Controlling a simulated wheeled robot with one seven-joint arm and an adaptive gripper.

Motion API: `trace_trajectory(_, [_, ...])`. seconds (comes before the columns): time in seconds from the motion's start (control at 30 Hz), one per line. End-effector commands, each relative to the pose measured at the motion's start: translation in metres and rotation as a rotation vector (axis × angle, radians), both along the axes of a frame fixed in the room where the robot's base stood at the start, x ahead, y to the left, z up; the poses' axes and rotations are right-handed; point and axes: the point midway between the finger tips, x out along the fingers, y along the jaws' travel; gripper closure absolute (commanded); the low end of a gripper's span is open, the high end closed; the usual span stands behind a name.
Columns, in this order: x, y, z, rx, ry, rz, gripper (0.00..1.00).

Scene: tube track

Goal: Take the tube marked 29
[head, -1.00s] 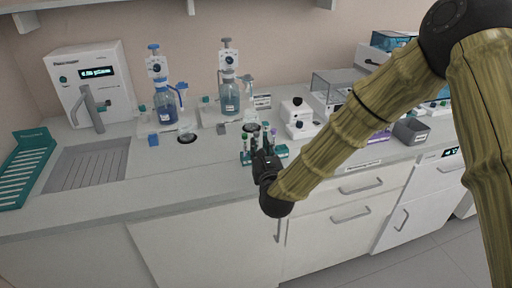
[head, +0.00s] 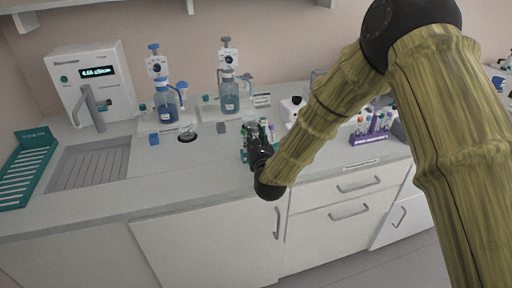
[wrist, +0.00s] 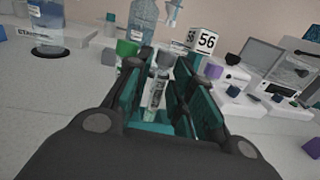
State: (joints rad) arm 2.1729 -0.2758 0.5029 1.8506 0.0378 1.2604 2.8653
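My gripper (head: 257,141) is at the small teal tube rack (head: 244,156) near the front of the counter. In the wrist view my gripper (wrist: 168,80) has its two fingers apart, with a clear tube (wrist: 156,92) between them. I cannot tell whether they touch it. A green-capped tube (wrist: 126,48) stands left of the fingers and a purple-capped one (wrist: 213,71) to the right. I cannot read a 29 on any tube. My gripper and arm hide much of the rack.
A purple rack of tubes (head: 369,138) is to the right, past my arm. A sink (head: 90,168) and teal drying rack (head: 27,170) are at left. The counter between sink and tube rack is mostly clear.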

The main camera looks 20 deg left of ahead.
Motion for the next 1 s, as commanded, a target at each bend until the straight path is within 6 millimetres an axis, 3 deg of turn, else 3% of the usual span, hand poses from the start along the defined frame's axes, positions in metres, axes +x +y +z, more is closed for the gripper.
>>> trace_trajectory(0.1, [0.0, -0.0003, -0.0002, 0.0, 0.0, 0.0, 0.77])
trace_trajectory(0.23, [-0.0001, -0.0003, -0.0002, 0.0, 0.0, 0.0, 0.96])
trace_trajectory(1.0, [-0.0009, -0.0017, 0.0013, 0.009, -0.012, -0.001, 0.96])
